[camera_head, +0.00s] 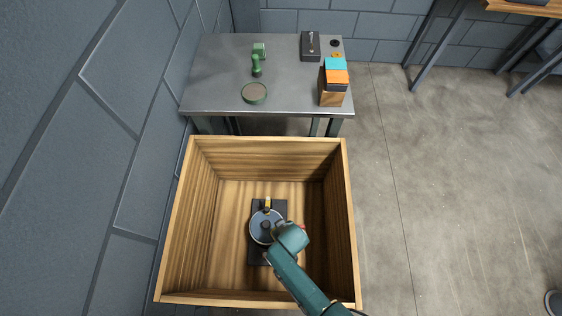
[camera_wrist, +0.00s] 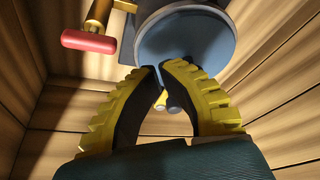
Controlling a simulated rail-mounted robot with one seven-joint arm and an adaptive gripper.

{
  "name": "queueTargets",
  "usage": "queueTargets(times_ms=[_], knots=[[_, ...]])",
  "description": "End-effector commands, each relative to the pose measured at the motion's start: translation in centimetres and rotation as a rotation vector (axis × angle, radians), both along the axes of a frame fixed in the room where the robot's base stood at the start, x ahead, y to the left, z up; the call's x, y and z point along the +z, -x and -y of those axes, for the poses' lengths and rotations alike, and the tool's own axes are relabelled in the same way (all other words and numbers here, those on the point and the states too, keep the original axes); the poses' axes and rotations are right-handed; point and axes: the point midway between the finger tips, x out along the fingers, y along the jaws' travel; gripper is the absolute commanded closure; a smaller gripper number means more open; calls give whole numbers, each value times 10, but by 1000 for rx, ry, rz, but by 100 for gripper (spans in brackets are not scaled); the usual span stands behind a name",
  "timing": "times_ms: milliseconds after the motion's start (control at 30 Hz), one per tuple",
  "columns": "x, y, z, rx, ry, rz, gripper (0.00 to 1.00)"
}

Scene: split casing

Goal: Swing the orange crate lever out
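Inside the wooden crate (camera_head: 172,240), a round blue-grey casing (camera_head: 262,227) sits on a dark base plate (camera_head: 255,256). A small yellow-orange part (camera_head: 267,203) stands at the casing's far edge. In the wrist view a yellow arm (camera_wrist: 97,13) with a red grip (camera_wrist: 88,41) projects beside the casing (camera_wrist: 190,38). My gripper (camera_wrist: 160,67) has its yellow-and-black fingertips almost together beside the casing, with nothing clearly held. Between the fingers, a small yellow part with grey ends (camera_wrist: 170,104) shows behind. In the head view, my arm hides the casing's right side.
The crate walls stand close around the casing. Beyond the crate, a grey table (camera_head: 215,75) carries a green-rimmed disc (camera_head: 254,93), a green part (camera_head: 257,62), a dark box (camera_head: 310,46) and an orange-and-teal block stack (camera_head: 334,82). Open floor lies right.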

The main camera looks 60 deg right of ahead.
Motion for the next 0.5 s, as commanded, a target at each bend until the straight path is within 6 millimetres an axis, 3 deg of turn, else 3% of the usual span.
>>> queueTargets(times_ms=[33, 200, 333, 500], knots=[[25, 5, -6, 5, 0, -2, 100], [61, 12, -18, 4, -1, -2, 100], [79, 15, -24, 3, 0, -1, 100], [85, 18, -27, 3, 0, -3, 100]])
